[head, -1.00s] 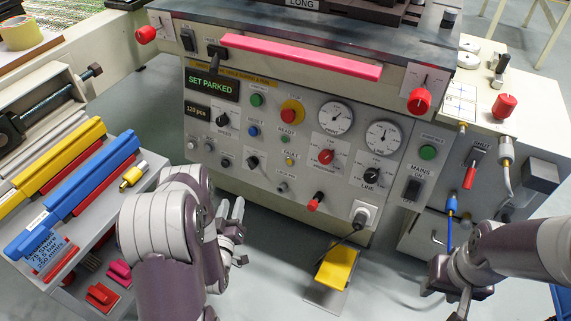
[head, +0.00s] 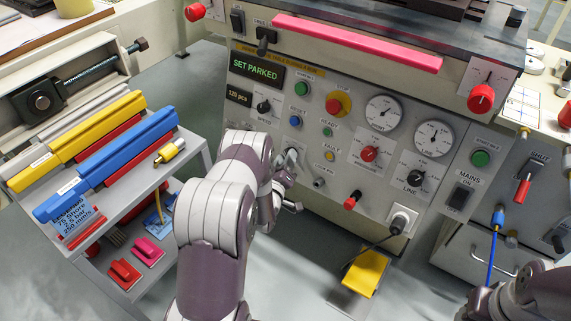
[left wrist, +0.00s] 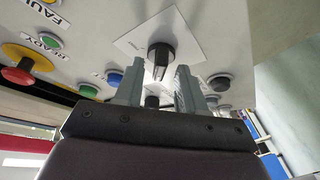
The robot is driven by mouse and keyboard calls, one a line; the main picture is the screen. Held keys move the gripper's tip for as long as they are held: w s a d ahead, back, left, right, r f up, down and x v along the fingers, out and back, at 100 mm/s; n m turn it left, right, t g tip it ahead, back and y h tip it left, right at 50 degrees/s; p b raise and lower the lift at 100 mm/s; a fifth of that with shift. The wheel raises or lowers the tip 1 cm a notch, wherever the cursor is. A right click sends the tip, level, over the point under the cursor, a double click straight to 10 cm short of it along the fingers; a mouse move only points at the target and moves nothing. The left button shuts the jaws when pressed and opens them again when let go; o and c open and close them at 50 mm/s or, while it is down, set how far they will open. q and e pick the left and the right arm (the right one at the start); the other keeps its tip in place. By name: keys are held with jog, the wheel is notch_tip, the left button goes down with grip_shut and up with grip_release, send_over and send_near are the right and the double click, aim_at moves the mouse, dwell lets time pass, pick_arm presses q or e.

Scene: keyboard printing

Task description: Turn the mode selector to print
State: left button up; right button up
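The mode selector looks to be the black knob (left wrist: 160,55) on a white plate in the left wrist view. Its label is too small to read there. My left gripper (left wrist: 159,82) is open, with one finger on each side of the knob's near end; I cannot tell whether they touch it. In the head view my left gripper (head: 290,178) is at the lower left of the control panel (head: 325,190) and hides most of the knob. My right gripper (head: 480,302) is partly in view at the bottom right, away from the panel; its fingers are unclear.
A red emergency-type button (head: 339,103), a green button (head: 301,88) and a blue button (head: 295,121) sit above my left gripper. A red-tipped lever (head: 352,200) and a plugged cable (head: 400,220) are to its right. A tool shelf (head: 200,160) stands at the left.

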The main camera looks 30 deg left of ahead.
pick_arm(q)
jog(key=shift+w, duration=0.15)
grip_shut()
jog(key=shift+a+m, duration=0.1)
jog(key=shift+m, duration=0.3)
jog(key=shift+a+m+g+h+b, duration=0.2)
jog(key=shift+m+h, duration=1.55)
jog(key=shift+m, duration=2.05)
jog(key=shift+a+m+g+h+b, duration=0.15)
jog(key=shift+m+h, duration=1.55)
jog(key=shift+m, duration=2.1)
jog(key=shift+a+m+g+h+b, duration=0.15)
jog(key=shift+m+h, duration=1.6)
jog(key=shift+m, duration=2.05)
